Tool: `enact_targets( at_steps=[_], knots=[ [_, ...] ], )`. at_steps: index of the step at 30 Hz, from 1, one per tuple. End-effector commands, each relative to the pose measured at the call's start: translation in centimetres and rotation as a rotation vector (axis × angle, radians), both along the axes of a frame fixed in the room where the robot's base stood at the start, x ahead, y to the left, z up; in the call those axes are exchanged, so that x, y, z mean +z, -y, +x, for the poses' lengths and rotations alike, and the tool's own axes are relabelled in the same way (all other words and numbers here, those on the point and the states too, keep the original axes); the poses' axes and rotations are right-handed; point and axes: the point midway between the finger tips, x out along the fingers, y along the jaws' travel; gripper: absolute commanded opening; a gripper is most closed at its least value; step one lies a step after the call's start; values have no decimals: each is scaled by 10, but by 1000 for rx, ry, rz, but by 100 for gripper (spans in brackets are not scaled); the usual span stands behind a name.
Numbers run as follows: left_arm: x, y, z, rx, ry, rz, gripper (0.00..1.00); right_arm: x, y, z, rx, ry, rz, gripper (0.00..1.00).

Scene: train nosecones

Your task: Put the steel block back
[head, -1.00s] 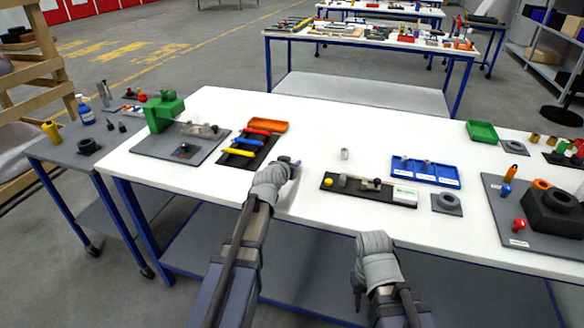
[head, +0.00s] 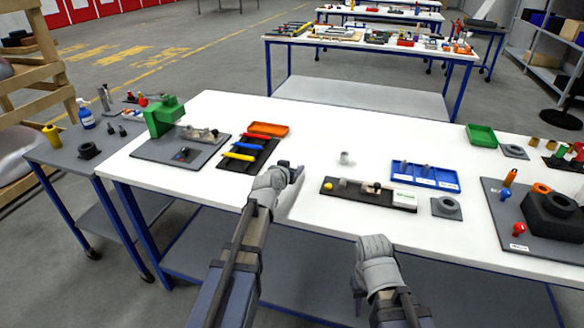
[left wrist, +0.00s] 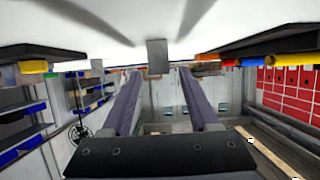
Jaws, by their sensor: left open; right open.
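A small grey steel block (head: 344,157) stands alone on the white table, behind the black board (head: 332,188). In the left wrist view the steel block (left wrist: 157,57) appears upside down, ahead of and between the two fingers of my left gripper (left wrist: 160,100), with a gap before them. In the head view my left gripper (head: 297,171) is open and empty, low over the table, left of the block. The black board carries a yellow knob (head: 329,183), several grey pieces and a white label. My right gripper (head: 357,293) is open and empty at the table's front edge.
A blue tray (head: 425,184) with small parts lies right of the block, and a grey ring plate (head: 446,207) is beside the board. Red, blue and yellow bars (head: 240,156) lie at left, near an orange tray (head: 268,129). The table around the block is clear.

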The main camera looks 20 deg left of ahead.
Motion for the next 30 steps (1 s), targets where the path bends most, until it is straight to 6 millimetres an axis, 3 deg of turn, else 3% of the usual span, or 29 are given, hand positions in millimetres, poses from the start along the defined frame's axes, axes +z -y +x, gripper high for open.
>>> enact_targets(
  at_steps=[18, 30],
  knots=[
    [43, -3, -101, 1, -1, -1, 61, 43, 0, 0, -1, 0, 0, 42],
    [44, -4, -108, 0, 0, 0, 61, 44, 0, 0, -1, 0, 0, 42]
  ],
)
